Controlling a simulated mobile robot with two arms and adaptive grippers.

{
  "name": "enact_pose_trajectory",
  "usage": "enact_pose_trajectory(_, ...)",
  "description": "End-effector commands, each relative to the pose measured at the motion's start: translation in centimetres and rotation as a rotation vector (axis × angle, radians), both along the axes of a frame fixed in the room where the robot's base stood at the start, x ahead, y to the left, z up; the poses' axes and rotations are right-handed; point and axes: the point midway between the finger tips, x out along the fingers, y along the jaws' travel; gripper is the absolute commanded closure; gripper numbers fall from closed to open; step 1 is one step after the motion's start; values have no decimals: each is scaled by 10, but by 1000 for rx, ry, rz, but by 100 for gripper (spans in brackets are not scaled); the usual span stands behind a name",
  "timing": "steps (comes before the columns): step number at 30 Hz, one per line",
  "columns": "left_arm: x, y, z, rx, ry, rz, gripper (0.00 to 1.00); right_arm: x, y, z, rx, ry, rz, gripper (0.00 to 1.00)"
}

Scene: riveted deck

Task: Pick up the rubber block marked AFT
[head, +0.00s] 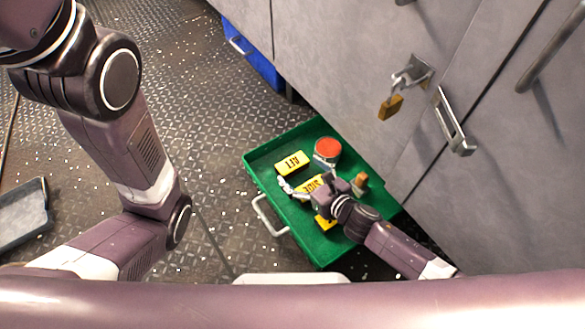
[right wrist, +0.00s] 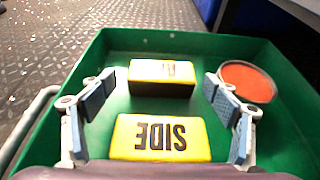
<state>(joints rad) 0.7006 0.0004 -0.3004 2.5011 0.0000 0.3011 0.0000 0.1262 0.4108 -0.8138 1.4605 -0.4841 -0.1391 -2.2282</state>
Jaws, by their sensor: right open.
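The yellow block marked AFT (head: 293,162) lies in the green tray's far-left part in the head view. In the right wrist view a yellow-topped block with dark sides (right wrist: 162,72) sits beyond the SIDE block, its lettering washed out. The yellow block marked SIDE (head: 311,184) is nearer, partly covered by my right gripper (head: 304,176); it shows clearly in the right wrist view (right wrist: 160,140). My right gripper's fingers (right wrist: 160,90) are spread wide with nothing between them, over the SIDE block and short of the AFT block. My left gripper is out of view; only its arm shows.
The green tray (head: 262,184) has raised walls and a metal handle (head: 270,217). It also holds a red-topped round tin (head: 328,149), a small orange-brown piece (head: 361,181) and another yellow block (head: 325,223). Grey cabinets with a padlock (head: 391,106) stand close on the right.

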Motion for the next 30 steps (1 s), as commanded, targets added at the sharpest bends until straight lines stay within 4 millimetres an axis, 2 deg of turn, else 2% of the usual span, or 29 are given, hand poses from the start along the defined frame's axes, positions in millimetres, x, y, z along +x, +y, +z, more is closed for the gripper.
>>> enact_pose_trajectory(12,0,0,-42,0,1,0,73,34,20,-21,2,0,-1,19)
enact_pose_trajectory(23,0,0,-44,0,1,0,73,40,24,-21,1,2,-2,19)
enact_pose_trajectory(26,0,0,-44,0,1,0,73,40,24,-21,1,2,-2,27)
enact_pose_trajectory(30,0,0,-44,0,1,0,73,40,24,-21,1,2,-2,42)
